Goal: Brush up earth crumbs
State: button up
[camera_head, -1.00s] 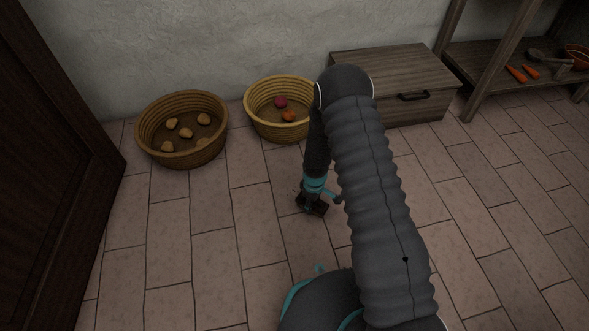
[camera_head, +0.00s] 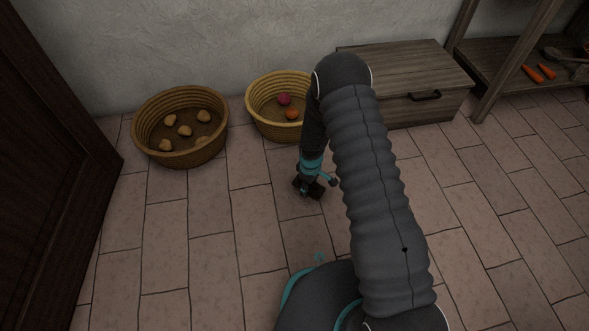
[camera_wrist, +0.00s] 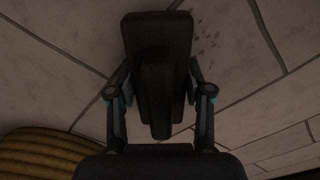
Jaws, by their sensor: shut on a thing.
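My gripper (camera_wrist: 160,96) is shut on a dark brush (camera_wrist: 156,40), its two fingers on either side of the brush's handle. In the head view my gripper (camera_head: 311,178) hangs low over the tiles with the brush (camera_head: 308,189) beneath it, in front of the yellow basket. In the wrist view small dark earth crumbs (camera_wrist: 209,43) lie on the tiles just right of the brush head. Whether the brush touches the floor, I cannot tell. In the head view no crumbs can be made out.
A brown basket (camera_head: 141,133) with potatoes and a yellow basket (camera_head: 262,123) with a red and an orange vegetable stand by the wall. A wooden chest (camera_head: 405,62) and a shelf (camera_head: 505,75) with carrots stand right. Tiles at front left are clear.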

jog(key=shift+w+a, duration=0.15)
jog(key=shift+w, duration=0.2)
jog(key=shift+w+r, duration=0.2)
jog(key=shift+w, duration=0.1)
jog(key=shift+s+r+p, duration=0.1)
jog(key=shift+r+p, duration=1.8)
jog(key=shift+r, duration=2.05)
